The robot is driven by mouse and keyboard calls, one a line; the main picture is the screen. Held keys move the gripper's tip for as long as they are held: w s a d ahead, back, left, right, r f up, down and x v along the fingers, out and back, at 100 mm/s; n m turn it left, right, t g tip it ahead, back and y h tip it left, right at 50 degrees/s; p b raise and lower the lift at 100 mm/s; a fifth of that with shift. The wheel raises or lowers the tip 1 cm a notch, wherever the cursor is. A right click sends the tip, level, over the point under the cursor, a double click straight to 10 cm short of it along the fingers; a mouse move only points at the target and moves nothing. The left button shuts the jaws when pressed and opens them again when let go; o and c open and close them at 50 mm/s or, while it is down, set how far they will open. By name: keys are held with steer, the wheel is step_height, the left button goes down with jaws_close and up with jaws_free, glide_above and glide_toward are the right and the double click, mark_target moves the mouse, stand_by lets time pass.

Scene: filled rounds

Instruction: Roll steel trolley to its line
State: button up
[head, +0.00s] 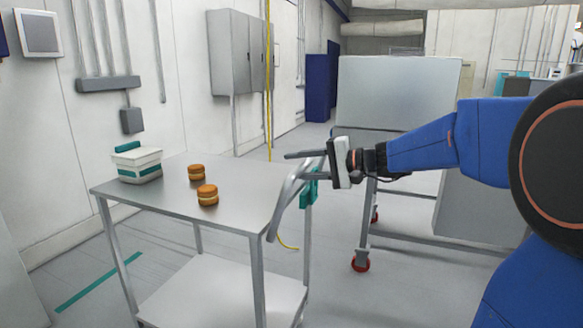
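The steel trolley (240,215) stands at left centre, with a flat top and a lower shelf. Its curved grey handle (285,203) is on the right side, near a teal bracket (308,190). My gripper (300,165) reaches in from the right at the handle's upper end. Its two fingers point left and are spread apart, one above the other, wider than the bar. The bar's upper end shows around the fingers; I cannot tell whether they touch it.
On the trolley top stand a white box with teal trim (137,166) and two orange round pieces, one farther back (196,172) and one nearer (207,195). A grey wheeled frame (400,90) stands to the right. A wall runs along the left.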

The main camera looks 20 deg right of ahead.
steer(key=shift+x, duration=0.95)
steer(key=shift+c, duration=0.6)
jaws_close()
stand_by(0.3)
